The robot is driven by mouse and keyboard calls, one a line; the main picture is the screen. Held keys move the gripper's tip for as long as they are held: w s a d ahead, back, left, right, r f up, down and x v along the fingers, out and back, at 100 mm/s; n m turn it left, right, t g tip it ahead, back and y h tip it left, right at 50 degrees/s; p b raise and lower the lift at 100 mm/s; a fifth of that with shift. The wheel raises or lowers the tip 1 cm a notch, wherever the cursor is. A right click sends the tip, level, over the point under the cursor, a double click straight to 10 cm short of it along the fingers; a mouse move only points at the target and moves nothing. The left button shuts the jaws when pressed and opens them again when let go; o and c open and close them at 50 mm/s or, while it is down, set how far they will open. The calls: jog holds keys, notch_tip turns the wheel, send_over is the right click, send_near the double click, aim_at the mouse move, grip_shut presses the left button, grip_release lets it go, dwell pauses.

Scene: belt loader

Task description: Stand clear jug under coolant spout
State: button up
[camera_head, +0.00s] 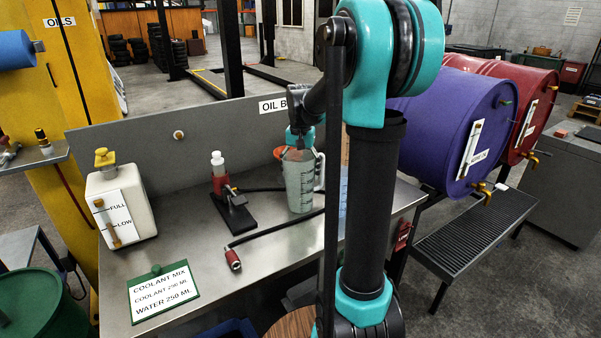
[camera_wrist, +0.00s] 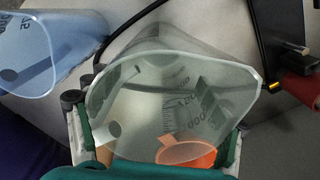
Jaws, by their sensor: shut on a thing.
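The clear jug (camera_head: 299,186), greyish-green with dark markings, is upright at the bench's right part in the head view. My gripper (camera_head: 302,155) is at its upper part, partly hidden by my arm. In the wrist view the jug (camera_wrist: 170,75) fills the space between my gripper's fingers (camera_wrist: 160,135), its wide mouth toward the camera; no liquid shows clearly in it. I cannot tell whether its base touches the bench. The purple drum (camera_head: 455,125) and red drum (camera_head: 515,85) have brass taps (camera_head: 484,194); their labels are not readable, so I cannot tell which is coolant.
A bluish clear jug (camera_wrist: 50,50) stands close beside the held one. A white container (camera_head: 125,215) and recipe sign (camera_head: 162,292) are farther left. A black grate (camera_head: 468,232) lies below the drums.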

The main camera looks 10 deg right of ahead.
jog(key=shift+f, duration=0.1)
jog(key=o, duration=1.2)
